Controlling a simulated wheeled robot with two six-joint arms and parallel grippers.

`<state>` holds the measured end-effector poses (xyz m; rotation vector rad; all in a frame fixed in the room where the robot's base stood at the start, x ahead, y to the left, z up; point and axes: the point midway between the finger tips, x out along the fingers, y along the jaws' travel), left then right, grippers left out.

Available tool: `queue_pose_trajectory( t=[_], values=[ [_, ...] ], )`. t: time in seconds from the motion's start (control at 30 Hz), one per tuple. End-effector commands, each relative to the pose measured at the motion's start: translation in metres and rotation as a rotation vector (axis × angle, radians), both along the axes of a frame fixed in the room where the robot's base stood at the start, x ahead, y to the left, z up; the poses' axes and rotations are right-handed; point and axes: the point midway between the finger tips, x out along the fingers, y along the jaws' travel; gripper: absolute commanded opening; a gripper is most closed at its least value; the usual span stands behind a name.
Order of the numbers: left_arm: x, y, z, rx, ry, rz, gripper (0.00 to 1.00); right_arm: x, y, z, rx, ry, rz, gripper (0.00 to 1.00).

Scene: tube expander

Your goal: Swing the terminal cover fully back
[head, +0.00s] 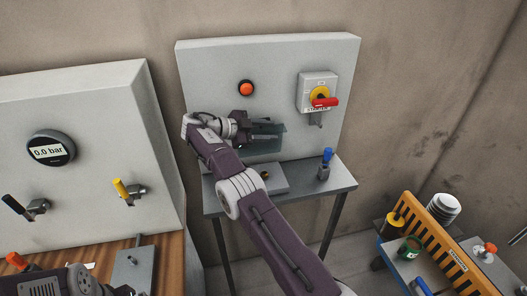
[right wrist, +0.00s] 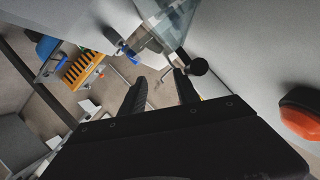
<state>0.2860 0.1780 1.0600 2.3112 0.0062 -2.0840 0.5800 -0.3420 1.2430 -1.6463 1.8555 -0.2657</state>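The terminal cover (head: 262,149) is a translucent bluish-green box on the grey panel, below the orange button, partly hidden by my right gripper. In the right wrist view the clear cover (right wrist: 168,20) shows at the top, with a round black knob (right wrist: 199,66) close to one fingertip. My right gripper (head: 268,130) is in front of the cover. Its two dark fingers (right wrist: 160,80) are apart with nothing between them. I cannot tell whether a finger touches the knob or cover. Part of my left arm shows at the lower left; its fingertips are out of view.
The panel (head: 210,75) bears an orange button (head: 246,88) and a red-yellow rotary switch (head: 320,97). A grey table (head: 337,181) below holds a blue-handled valve (head: 325,163). A gauge panel (head: 90,105) stands left; an orange rack (head: 440,240) stands right.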

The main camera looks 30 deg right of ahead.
Motion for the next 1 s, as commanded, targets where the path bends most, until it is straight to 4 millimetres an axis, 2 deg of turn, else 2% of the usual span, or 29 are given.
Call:
queue_pose_trajectory(
  t=[0.07, 0.2, 0.27, 0.3, 1.0],
  values=[
    [0.0, 0.0, 0.0, 0.0, 0.0, 0.0, 1.0, 0.0, 0.0, 0.0, 0.0, 0.0, 0.0, 0.4],
    [0.0, 0.0, 0.0, 0.0, 0.0, 0.0, 1.0, 0.0001, 0.0001, 0.0001, 0.0, 0.0, 0.0, 0.79],
    [0.0, 0.0, 0.0, 0.0, 0.0, 0.0, 1.0, 0.0001, 0.0001, 0.0001, 0.0, -0.001, 0.0, 0.96],
    [0.0, 0.0, 0.0, 0.0, 0.0, 0.0, 1.0, 0.0, 0.0, 0.0002, 0.0, -0.001, 0.0, 1.0],
    [0.0, 0.0, 0.0, 0.0, 0.0, 0.0, 1.0, 0.0001, 0.0001, 0.0, 0.0, 0.0, 0.0, 1.0]
  ],
)
